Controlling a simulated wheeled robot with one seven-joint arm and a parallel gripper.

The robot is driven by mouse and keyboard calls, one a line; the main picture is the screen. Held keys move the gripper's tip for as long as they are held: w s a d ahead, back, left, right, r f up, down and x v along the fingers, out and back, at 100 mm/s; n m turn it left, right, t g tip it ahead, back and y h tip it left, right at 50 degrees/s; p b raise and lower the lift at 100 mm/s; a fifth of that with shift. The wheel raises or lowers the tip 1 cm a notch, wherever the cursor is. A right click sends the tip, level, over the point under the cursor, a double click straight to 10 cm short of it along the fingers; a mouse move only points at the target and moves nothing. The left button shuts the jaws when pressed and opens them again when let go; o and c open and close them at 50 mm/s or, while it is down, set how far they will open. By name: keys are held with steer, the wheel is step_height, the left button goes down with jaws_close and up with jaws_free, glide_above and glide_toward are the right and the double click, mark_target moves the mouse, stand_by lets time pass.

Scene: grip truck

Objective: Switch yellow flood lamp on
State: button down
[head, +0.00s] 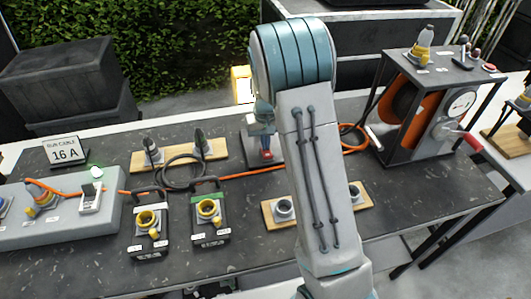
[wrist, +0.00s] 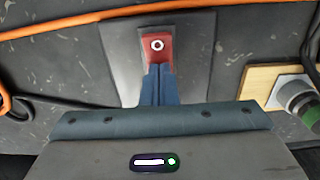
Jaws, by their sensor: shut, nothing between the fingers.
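The yellow flood lamp (head: 243,85) stands behind the table in the head view, left of my arm. Its face looks bright white inside a yellow frame. A red switch (wrist: 157,45) with a white ring mark sits on a grey plate (wrist: 195,70) in the wrist view. My gripper (wrist: 156,70) is shut and empty, with its fingertips at the near end of the red switch. I cannot tell whether they press on it. In the head view my gripper (head: 265,138) points down at the switch, partly hidden by my arm.
An orange cable (head: 250,172) runs along the table beside the switch plate. Two connector boxes (head: 209,219) stand at the front. A wooden board with sockets (head: 272,219) lies nearer right. A cable reel frame (head: 430,110) stands at right. A "16 A" sign (head: 66,151) is at left.

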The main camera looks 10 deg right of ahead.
step_height(320, 180, up, 7)
steer(key=p, duration=0.4)
stand_by(0.4)
stand_by(0.4)
steer(key=s+r+t, duration=0.2)
steer(key=s+r, duration=1)
steer(key=s, duration=0.1)
steer(key=s+r+t, duration=0.1)
steer(key=s+r, duration=0.1)
steer(key=s, duration=1.3)
steer(key=shift+r+t, duration=0.3)
steer(key=shift+r, duration=0.05)
steer(key=shift+a, duration=0.1)
